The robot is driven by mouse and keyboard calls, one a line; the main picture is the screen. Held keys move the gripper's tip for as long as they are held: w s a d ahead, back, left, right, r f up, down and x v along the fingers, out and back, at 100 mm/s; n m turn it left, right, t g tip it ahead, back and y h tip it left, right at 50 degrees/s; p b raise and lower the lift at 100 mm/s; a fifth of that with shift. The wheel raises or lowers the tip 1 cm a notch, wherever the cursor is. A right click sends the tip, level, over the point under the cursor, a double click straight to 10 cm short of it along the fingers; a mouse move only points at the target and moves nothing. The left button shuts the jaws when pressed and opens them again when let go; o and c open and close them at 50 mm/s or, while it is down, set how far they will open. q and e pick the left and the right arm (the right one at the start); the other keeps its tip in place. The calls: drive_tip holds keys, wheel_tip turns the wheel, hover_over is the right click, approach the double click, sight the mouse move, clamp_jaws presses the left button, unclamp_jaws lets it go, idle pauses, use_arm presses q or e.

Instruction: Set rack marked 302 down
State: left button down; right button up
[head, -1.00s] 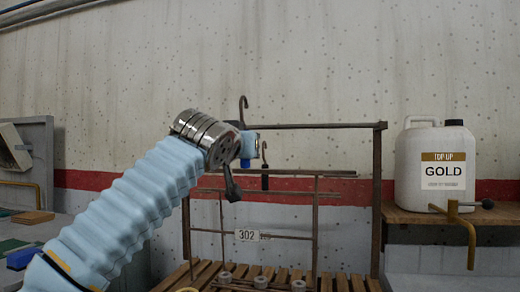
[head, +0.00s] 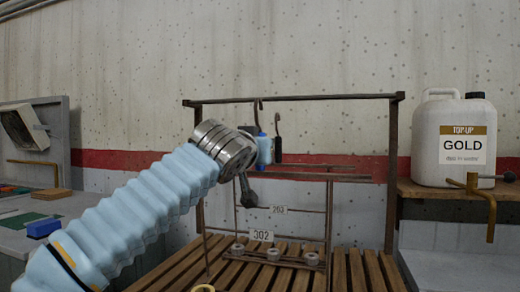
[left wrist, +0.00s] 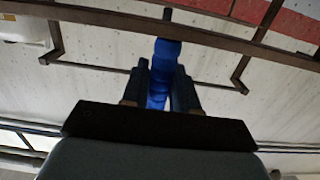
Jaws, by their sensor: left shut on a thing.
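The rack marked 302 shows by its white tag (head: 261,235), low in front of the slatted bench; its thin frame is hard to separate from the bars behind. My left gripper (head: 257,141) is shut on a blue grip (head: 264,151) below a dark hook (head: 258,106), whose top is about level with the rail (head: 330,97). In the left wrist view the fingers (left wrist: 160,90) close on the blue grip (left wrist: 161,70). I cannot tell whether the hook bears on the rail or the rack touches the slats. My right gripper is not in view.
A second tag (head: 278,209), seemingly 203, and a black-gripped hook (head: 277,140) sit just right. Several pale rings (head: 273,254) stand low by the slatted bench (head: 370,272). A white GOLD jug (head: 453,145) and a brass tap (head: 490,205) are at the right.

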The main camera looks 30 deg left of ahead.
use_arm(q)
drive_tip(key=shift+f+b, duration=0.4)
idle(0.6)
unclamp_jaws()
idle(0.4)
drive_tip(key=shift+s, duration=0.1)
idle(0.7)
drive_tip(key=b+v, duration=0.3)
drive_tip(key=v, duration=0.8)
drive_tip(key=shift+s+f, duration=0.35)
drive_tip(key=shift+s, duration=0.05)
idle(0.7)
drive_tip(key=shift+d, duration=0.1)
idle(0.4)
